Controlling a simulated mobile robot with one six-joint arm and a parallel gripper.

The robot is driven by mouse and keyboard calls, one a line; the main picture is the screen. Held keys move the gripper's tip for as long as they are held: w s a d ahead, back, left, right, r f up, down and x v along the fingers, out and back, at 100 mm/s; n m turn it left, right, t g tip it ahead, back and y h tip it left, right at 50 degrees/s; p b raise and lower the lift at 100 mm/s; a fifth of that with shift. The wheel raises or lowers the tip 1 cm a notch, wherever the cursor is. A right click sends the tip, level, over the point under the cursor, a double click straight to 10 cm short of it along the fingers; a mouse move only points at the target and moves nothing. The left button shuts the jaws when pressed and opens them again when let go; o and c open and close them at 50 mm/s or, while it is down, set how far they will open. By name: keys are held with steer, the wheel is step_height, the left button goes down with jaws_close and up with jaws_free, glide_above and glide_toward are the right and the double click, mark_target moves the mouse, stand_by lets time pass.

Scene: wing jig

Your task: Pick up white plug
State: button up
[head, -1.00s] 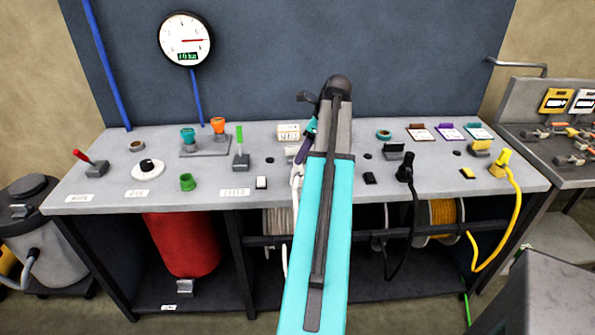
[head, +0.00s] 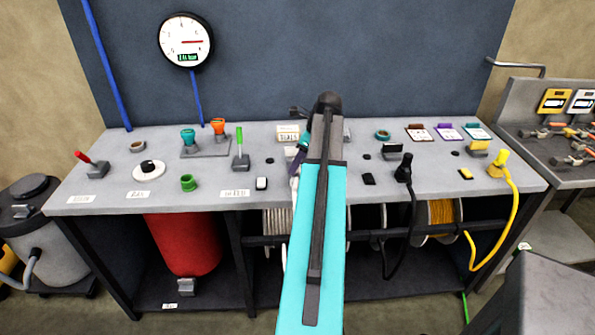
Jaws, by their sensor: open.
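The white plug (head: 294,183) stands near the front edge of the grey bench, with its white cable hanging down past the edge. My arm covers most of it on the right, so only a narrow strip shows. My gripper (head: 297,166) is open, small and dark in the head view, just over or beside the plug. My forearm hides most of its fingers, and I cannot tell whether they touch the plug.
The grey bench (head: 110,180) holds a black plug (head: 404,169) and a yellow plug (head: 497,164) with hanging cables at right. A dark wall rises behind.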

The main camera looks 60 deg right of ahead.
steer(key=shift+f, duration=0.25)
stand_by(0.4)
steer(key=shift+w, duration=0.1)
steer(key=c, duration=1.1)
steer(key=shift+r, duration=0.15)
steer(key=shift+r+b, duration=0.5)
steer(key=shift+r, duration=0.45)
steer(key=shift+s+r+b, duration=0.35)
steer(key=shift+r, duration=0.3)
steer(key=s+d+r+b, duration=0.1)
steer(key=s+b, duration=0.2)
steer(key=s, duration=1.2)
steer(key=shift+s+d+r, duration=0.15)
steer(key=shift+d+r, duration=0.05)
steer(key=shift+r, duration=0.1)
steer(key=shift+r, duration=0.2)
steer(key=shift+r+p, duration=0.3)
steer(key=shift+p, duration=0.3)
